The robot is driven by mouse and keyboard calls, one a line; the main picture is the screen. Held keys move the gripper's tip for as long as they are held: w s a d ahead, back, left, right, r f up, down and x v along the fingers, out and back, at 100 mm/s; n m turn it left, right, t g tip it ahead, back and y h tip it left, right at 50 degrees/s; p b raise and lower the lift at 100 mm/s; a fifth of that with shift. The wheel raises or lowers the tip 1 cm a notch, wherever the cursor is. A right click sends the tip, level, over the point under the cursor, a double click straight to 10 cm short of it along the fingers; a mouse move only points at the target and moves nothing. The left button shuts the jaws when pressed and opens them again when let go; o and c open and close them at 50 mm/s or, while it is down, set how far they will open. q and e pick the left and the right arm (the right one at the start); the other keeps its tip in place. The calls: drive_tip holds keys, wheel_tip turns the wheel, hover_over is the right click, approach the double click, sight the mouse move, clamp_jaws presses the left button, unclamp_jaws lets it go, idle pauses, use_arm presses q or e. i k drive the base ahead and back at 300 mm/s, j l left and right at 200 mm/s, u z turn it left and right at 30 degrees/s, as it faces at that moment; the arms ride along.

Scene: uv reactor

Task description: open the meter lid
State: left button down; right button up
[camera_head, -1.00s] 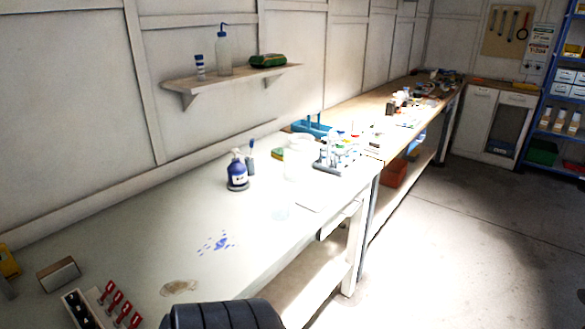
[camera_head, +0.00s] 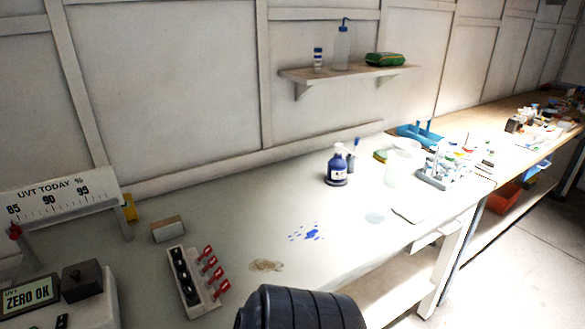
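A pale meter (camera_head: 98,312) is at the bottom left, cut off by the frame edge. Its display (camera_head: 28,297) reads "ZERO OK". A dark square block with a small knob (camera_head: 83,280) sits on top of the meter beside the display. It looks like the lid and appears shut. Neither of my grippers is in view. A dark ribbed rounded part at the bottom middle appears to be a part of my own arm.
A "UVT TODAY %" scale board (camera_head: 62,200) stands behind the meter. A rack with dark vials and red-tagged items (camera_head: 192,285) is right of it. A small box (camera_head: 167,229) and blue bottle (camera_head: 336,168) stand farther back. The bench middle is mostly clear.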

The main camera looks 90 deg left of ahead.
sight(82, 280)
drive_tip(key=u, duration=1.1)
drive_tip(key=j+u, duration=0.1)
drive_tip(key=u, duration=1)
drive_tip(key=j+u, duration=0.1)
drive_tip(key=u, duration=0.45)
drive_tip(key=j+u, duration=0.1)
drive_tip(key=u, duration=1)
drive_tip(key=j+u, duration=0.1)
drive_tip(key=u, duration=0.45)
